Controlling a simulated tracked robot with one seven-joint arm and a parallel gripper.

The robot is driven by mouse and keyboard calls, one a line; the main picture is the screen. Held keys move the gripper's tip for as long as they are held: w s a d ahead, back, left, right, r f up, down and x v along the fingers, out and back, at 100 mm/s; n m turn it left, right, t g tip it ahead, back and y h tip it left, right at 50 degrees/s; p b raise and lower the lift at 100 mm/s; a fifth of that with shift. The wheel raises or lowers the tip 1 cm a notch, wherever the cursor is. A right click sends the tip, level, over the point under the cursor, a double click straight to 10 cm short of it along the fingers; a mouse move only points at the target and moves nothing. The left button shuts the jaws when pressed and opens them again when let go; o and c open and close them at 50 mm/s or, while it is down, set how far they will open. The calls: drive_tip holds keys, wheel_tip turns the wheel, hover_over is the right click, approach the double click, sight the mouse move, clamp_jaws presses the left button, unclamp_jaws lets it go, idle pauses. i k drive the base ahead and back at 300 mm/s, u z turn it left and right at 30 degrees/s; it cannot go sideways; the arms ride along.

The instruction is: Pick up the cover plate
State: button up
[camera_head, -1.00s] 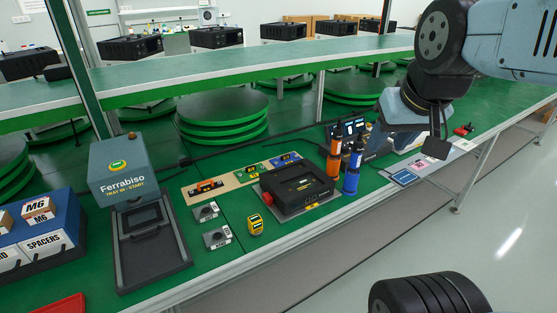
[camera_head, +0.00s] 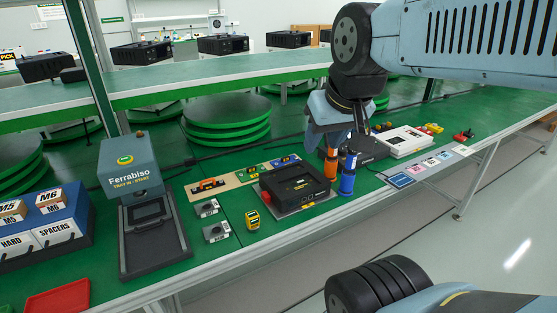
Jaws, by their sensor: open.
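My gripper (camera_head: 336,148) points down above the back of the green bench, behind the orange and blue drivers as seen here. Its jaws are open, but the fingertips are small and partly lost against the dark things there. I see nothing held. I cannot surely tell which thing is the cover plate. A pale flat plate (camera_head: 406,141) lies on or beside a dark unit, right of my gripper. A black case (camera_head: 295,186) with a red knob sits on a grey base in front and to the left.
An orange driver (camera_head: 331,164) and a blue driver (camera_head: 347,176) stand upright close to my gripper. The Ferrabiso press (camera_head: 128,168), a red tray (camera_head: 58,298), and a yellow device (camera_head: 252,218) are left. A raised shelf (camera_head: 200,78) runs behind.

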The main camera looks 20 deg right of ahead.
sight(284, 161)
drive_tip(key=u, duration=0.1)
drive_tip(key=i, duration=1)
drive_tip(key=z, duration=0.1)
